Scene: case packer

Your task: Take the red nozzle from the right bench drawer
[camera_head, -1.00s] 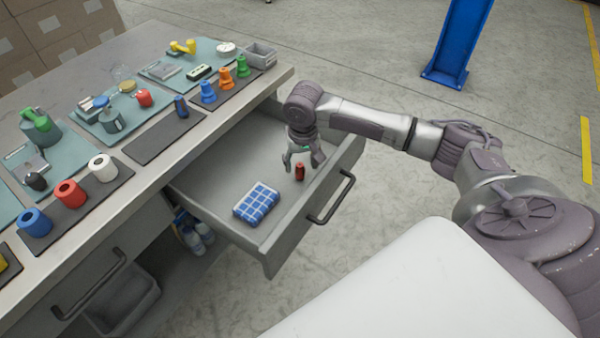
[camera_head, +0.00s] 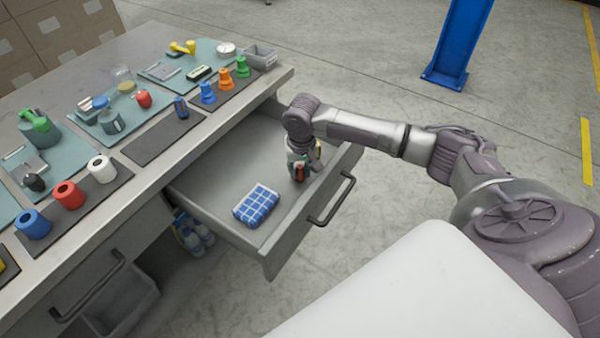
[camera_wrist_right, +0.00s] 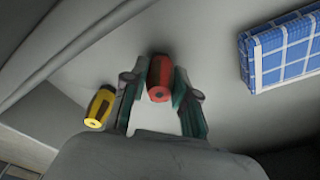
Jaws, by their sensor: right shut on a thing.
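The red nozzle (camera_head: 299,172) is inside the open right bench drawer (camera_head: 225,184). In the right wrist view the red nozzle (camera_wrist_right: 160,78) sits between the two fingers of my right gripper (camera_wrist_right: 160,95). My right gripper (camera_head: 301,167) reaches down into the drawer and is shut on the red nozzle. A yellow nozzle-like piece (camera_wrist_right: 100,107) lies just outside the left finger in the wrist view. My left gripper is not in view.
A blue checked cloth (camera_head: 256,205) lies in the drawer near its front. The drawer handle (camera_head: 331,199) sticks out at the front. The bench top above holds mats with blue, orange and green nozzles (camera_head: 225,80), tape rolls and tools. A blue post (camera_head: 458,40) stands behind.

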